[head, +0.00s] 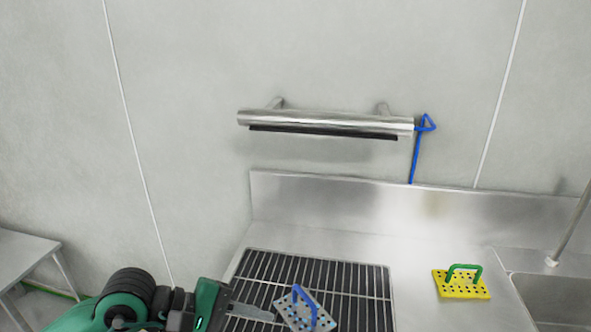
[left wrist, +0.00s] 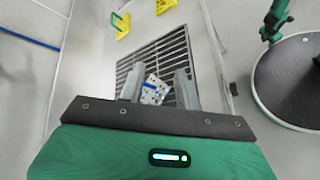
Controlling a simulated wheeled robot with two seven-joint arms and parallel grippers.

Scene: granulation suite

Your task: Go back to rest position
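My left gripper (head: 262,312) comes in from the lower left in the head view. In the left wrist view its two fingers stand apart with an open gap (left wrist: 158,80). A grey perforated plate with a blue handle (head: 297,313) lies on the slatted drain grate (head: 375,285), just right of the fingertips. It also shows in the left wrist view (left wrist: 153,90), framed between the fingers. I cannot tell how far above it the fingers are, and nothing is clearly held. My right gripper is not clearly visible.
A yellow perforated plate with a green handle (head: 461,285) lies on the steel counter near the sink (head: 550,292). A steel rail (head: 325,122) is on the wall, with a blue hooked rod (head: 416,155) at its right end. A side table (head: 28,250) stands far left.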

